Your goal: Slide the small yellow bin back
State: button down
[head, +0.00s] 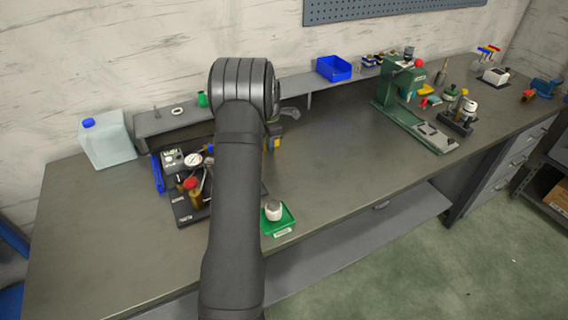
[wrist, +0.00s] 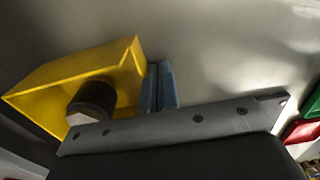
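The small yellow bin (wrist: 110,65) is at the left in the wrist view, its open side showing a dark cylinder with a grey faceted end (wrist: 92,100). I cannot tell for sure whether that cylinder lies inside. Only a small yellow patch (head: 276,143) shows beside my arm in the head view. My gripper (wrist: 158,65) shows as two blue-grey fingers close together, right beside the bin's right wall. I see nothing between them. Whether they touch the wall is unclear. My arm hides most of this area in the head view.
A grey raised shelf (head: 300,85) runs along the back of the bench, with a blue bin (head: 334,68) on it. A gauge fixture (head: 190,180) stands left of my arm, a green tray (head: 279,222) in front. Bench (head: 345,150) is clear to the right, before the green press (head: 400,95).

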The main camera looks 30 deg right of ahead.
aim_at(277, 159)
notch_tip(277, 159, up, 9)
jog(key=shift+s, duration=0.15)
dwell(1.3)
jog(key=shift+f, duration=3)
jog(key=shift+r, duration=0.1)
notch_tip(277, 159, up, 6)
jog(key=f, duration=0.9)
jog(key=shift+w+f, duration=0.15)
jog(key=shift+w, duration=0.2)
jog(key=shift+s, duration=2.55)
